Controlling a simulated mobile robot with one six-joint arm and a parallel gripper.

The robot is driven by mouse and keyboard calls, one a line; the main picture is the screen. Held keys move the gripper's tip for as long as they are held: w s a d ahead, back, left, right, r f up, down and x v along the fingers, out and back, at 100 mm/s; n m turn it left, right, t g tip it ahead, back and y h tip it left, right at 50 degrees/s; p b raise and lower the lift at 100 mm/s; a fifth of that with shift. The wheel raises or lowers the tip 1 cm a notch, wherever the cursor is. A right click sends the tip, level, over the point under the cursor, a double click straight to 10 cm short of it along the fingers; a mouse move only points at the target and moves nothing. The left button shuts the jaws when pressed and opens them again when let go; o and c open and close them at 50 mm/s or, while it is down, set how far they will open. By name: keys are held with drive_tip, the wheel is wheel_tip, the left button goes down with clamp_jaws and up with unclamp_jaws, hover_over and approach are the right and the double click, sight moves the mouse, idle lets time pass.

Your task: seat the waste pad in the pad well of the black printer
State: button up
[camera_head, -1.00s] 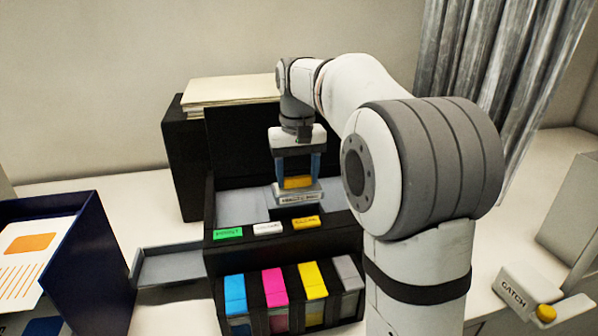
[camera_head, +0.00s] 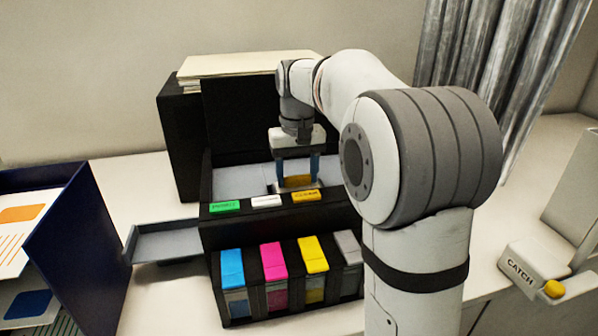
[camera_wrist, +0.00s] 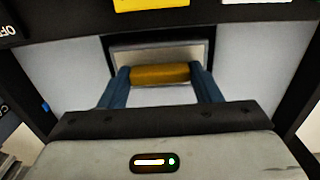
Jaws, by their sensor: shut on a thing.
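The black printer (camera_head: 213,232) stands open on the white table, its inner floor (camera_head: 238,180) pale grey. My gripper (camera_head: 298,178) points down inside it, its blue fingers shut on the yellow grip of the waste pad (camera_head: 298,182). The front wall hides the pad's lower part in the head view. In the wrist view the pad's grip (camera_wrist: 160,74) is between my fingers, with its pale body (camera_wrist: 150,53) behind. The dark-edged pad well (camera_wrist: 107,45) surrounds the pad in that view. I cannot tell how deep the pad sits.
Green, white and yellow buttons line the printer's front edge, above several ink cartridges (camera_head: 273,259). A grey tray (camera_head: 168,243) juts out left. A navy rack (camera_head: 88,235) holds papers at the left. A white CATCH box (camera_head: 525,268) with a yellow button is at the right.

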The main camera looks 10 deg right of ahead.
drive_tip(key=o, duration=1.1)
drive_tip(key=shift+r, duration=0.1)
wheel_tip(320, 180, up, 8)
drive_tip(key=shift+f, duration=0.2)
drive_tip(key=shift+f, duration=0.1)
